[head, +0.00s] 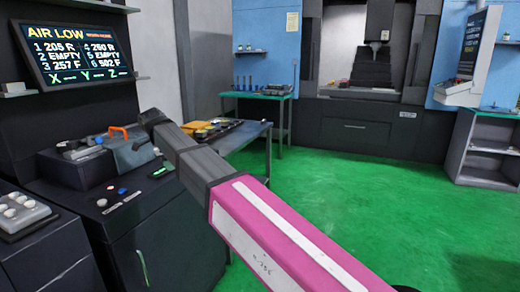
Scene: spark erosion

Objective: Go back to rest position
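My arm reaches from the bottom right toward the upper left, with a magenta and white link and a dark grey wrist. My gripper (148,126) is at its far end, dark and small, in front of the black machine cabinet (165,235) on the left. Its fingers do not show clearly, so I cannot tell whether it is open or shut. I see nothing held in it.
A grey box with an orange handle (119,132) stands on the cabinet close to my gripper. A screen (80,55) reads "AIR LOW". A bench (245,135) with small parts stands behind my wrist. The green floor (370,175) is open to the right.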

